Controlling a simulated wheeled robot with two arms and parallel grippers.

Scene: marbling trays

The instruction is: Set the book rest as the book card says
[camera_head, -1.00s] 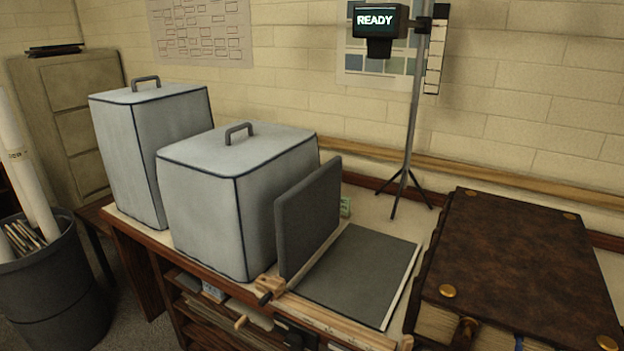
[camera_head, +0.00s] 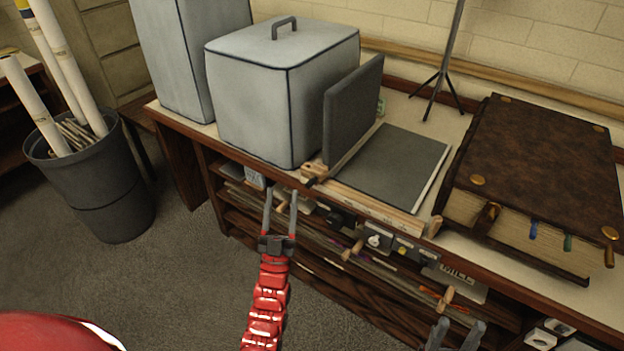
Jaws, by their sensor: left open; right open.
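The book rest appears to be the dark grey flat board (camera_head: 392,165) on the bench with a grey upright panel (camera_head: 352,110) at its left edge. A pale wooden rail with markings (camera_head: 372,208) runs along its front, with a wooden clamp-like piece (camera_head: 316,171) at the panel's foot. A small green item (camera_head: 380,107), mostly hidden behind the panel, cannot be read; I see no legible book card. My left gripper (camera_head: 280,208) is open and empty, in front of the bench below the clamp piece. My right gripper (camera_head: 457,332) is open at the bottom edge, partly cut off.
A large brown clasped book (camera_head: 545,165) lies right of the board. Two grey covered boxes, the nearer (camera_head: 265,100) and the taller (camera_head: 185,55), stand left of the panel. Knobs and wooden handles (camera_head: 374,241) project from the bench front. A bin of rolls (camera_head: 95,185) stands at left.

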